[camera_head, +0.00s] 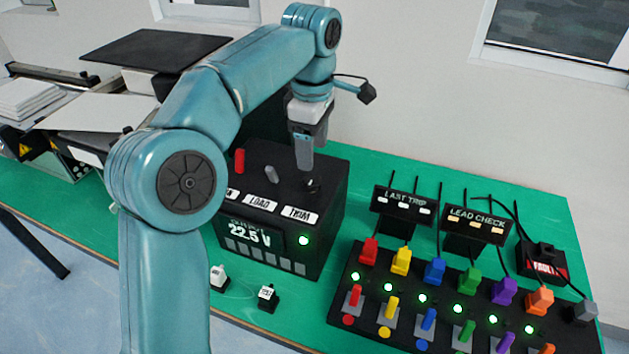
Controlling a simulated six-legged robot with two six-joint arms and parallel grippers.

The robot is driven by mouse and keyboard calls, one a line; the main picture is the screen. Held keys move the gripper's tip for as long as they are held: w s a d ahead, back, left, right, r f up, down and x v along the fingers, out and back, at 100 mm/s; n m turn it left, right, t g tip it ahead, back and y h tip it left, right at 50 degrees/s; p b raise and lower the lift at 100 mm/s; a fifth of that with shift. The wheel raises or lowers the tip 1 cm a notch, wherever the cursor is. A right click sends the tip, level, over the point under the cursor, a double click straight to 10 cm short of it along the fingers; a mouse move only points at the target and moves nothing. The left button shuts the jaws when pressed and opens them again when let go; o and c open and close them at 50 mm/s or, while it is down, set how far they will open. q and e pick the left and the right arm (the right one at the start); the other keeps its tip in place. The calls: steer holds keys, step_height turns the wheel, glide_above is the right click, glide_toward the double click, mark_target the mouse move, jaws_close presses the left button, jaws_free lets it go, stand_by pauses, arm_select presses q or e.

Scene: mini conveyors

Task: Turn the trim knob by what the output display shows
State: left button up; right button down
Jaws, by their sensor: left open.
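The trim knob (312,185) is a small dark knob on top of the black power box (330,215), behind the TRIM label. The output display (249,234) on the box's front reads 22.5 V, with a lit green light to its right. My left gripper (305,165) points down at the knob from above, open, its fingertips close to it. I cannot tell whether the fingers touch the knob or stand around it. My left arm hides part of the box's left side. My right gripper is not in view.
A red switch (240,161) and a grey lever (271,174) stand left of the knob. A black panel (345,312) with several coloured plugs and levers is at right. LAST TRIP (405,204) and LEAD CHECK (474,226) signs stand behind it. Green table (395,165) is clear behind.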

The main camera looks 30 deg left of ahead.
mark_target(314, 180)
arm_select(q)
step_height(314, 180, down, 7)
steer(key=shift+f+b, duration=0.1)
steer(key=shift+b, duration=0.45)
steer(key=shift+w+d+f, duration=0.1)
steer(key=shift+d, duration=0.05)
steer(key=shift+c, duration=0.4)
steer(key=c, duration=1)
